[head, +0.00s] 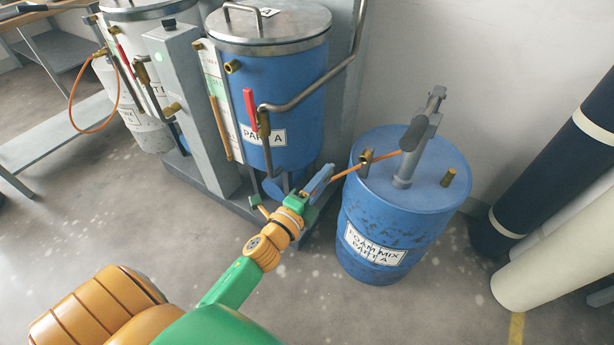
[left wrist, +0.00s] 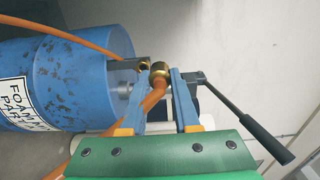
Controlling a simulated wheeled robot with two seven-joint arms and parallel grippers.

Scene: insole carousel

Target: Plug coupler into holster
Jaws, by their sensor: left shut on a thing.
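My left gripper (head: 322,182) reaches in from the lower left, in front of the blue drum. In the left wrist view its two blue fingers (left wrist: 181,98) are shut on the brass coupler (left wrist: 159,71), which has an orange hose (left wrist: 150,103) on it. In the head view the coupler is hard to make out between the fingers. A brass fitting on the drum top, which looks like the holster (head: 367,157), stands to the right of the gripper and apart from it. In the left wrist view this fitting (left wrist: 145,62) shows just behind the coupler. My right gripper is not visible.
The blue PART A tank (head: 270,90) stands behind on the left. Rolls (head: 560,230) lean at right. The floor in front is clear.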

